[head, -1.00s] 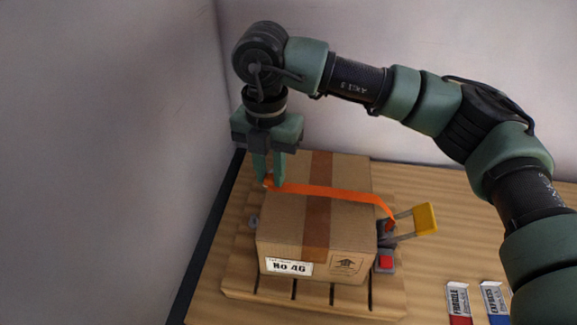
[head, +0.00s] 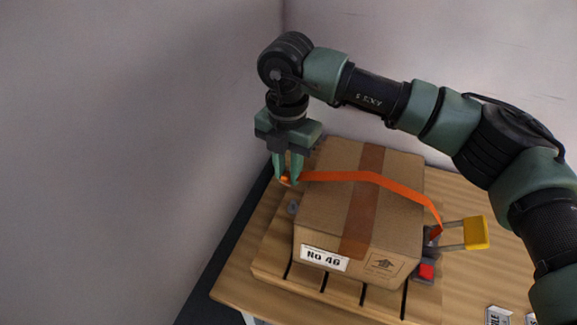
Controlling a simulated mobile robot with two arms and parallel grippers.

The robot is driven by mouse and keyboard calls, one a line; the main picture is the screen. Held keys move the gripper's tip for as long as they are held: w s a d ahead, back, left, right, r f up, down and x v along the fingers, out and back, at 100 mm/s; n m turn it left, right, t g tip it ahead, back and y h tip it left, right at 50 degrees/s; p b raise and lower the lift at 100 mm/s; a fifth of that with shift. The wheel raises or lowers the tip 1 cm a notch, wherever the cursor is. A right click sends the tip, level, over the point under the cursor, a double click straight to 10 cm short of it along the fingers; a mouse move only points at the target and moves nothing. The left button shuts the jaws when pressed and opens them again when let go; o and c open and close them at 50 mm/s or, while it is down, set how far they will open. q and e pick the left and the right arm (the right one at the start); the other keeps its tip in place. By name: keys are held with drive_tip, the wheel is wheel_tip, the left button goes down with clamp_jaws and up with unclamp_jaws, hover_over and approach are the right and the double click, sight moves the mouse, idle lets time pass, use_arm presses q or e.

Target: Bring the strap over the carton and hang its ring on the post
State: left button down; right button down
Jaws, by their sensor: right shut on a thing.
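My right gripper (head: 288,176) is shut on the ring (head: 286,182) at the free end of the orange strap (head: 345,177). It is just beyond the upper left edge of the carton (head: 318,212). The strap runs from the ring across the carton's top and down its right side to the buckle (head: 431,238). The carton is upright, with a "No 46" label on its front. A small grey post (head: 293,208) stands beside the carton's left side, a little below the ring in the picture. My left gripper is out of view.
The carton stands on a slatted wooden pallet (head: 274,266) on a wooden table (head: 232,291). A yellow lever (head: 475,233) and a red block (head: 427,270) are at the right. Walls close in at the left and back. A label box (head: 498,316) lies at lower right.

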drive_tip(key=shift+f+b, duration=2.9)
drive_tip(key=shift+f, duration=1)
drive_tip(key=shift+b, duration=0.55)
drive_tip(key=shift+f, duration=0.15)
drive_tip(key=shift+f+b, duration=0.3)
drive_tip(key=shift+b, duration=0.1)
drive_tip(key=shift+f+b, duration=0.45)
drive_tip(key=shift+f, duration=0.1)
drive_tip(key=c, duration=1.2)
unclamp_jaws()
drive_tip(key=shift+r, duration=0.1)
drive_tip(key=shift+o, duration=0.2)
